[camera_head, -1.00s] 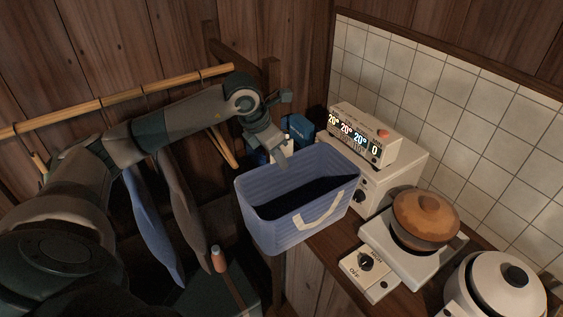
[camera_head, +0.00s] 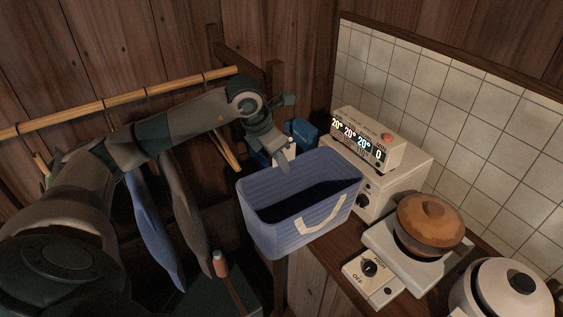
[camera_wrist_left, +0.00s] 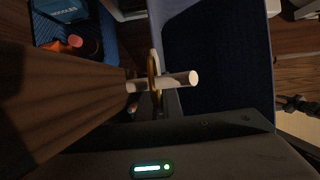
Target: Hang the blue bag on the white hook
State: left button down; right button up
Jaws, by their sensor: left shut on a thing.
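The blue bag (camera_head: 300,228) hangs open and upright beside the wooden post, its near handle (camera_head: 320,215) lying loose on its front. It also shows in the left wrist view (camera_wrist_left: 218,60) on the right. The white hook (camera_wrist_left: 180,81) is a short peg pointing away from the wooden post; a white bit shows by my gripper in the head view. My left gripper (camera_head: 285,165) is at the bag's far rim, shut on the far handle (camera_wrist_left: 154,70). The handle crosses the peg in the wrist view; I cannot tell whether it rests on it. The fingertips are partly hidden.
A counter to the right holds a white appliance with a lit display (camera_head: 365,138), a brown lidded pot (camera_head: 428,225) on a burner and a white cooker (camera_head: 500,290). A wooden rail (camera_head: 110,103) with hanging garments is at left. Blue packages (camera_head: 302,132) stand behind the gripper.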

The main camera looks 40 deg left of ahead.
pick_arm(q)
jog(key=c, duration=1.9)
grip_release()
jog(key=shift+o, duration=0.3)
jog(key=shift+d+r, duration=0.15)
jog(key=shift+r, duration=0.05)
jog(key=shift+a, duration=0.2)
jog(key=shift+r, duration=0.15)
jog(key=shift+a+r, duration=0.1)
jog(key=shift+r, duration=0.15)
jog(key=b+v, duration=0.5)
jog(key=v, duration=1.1)
jog(key=shift+s, duration=0.45)
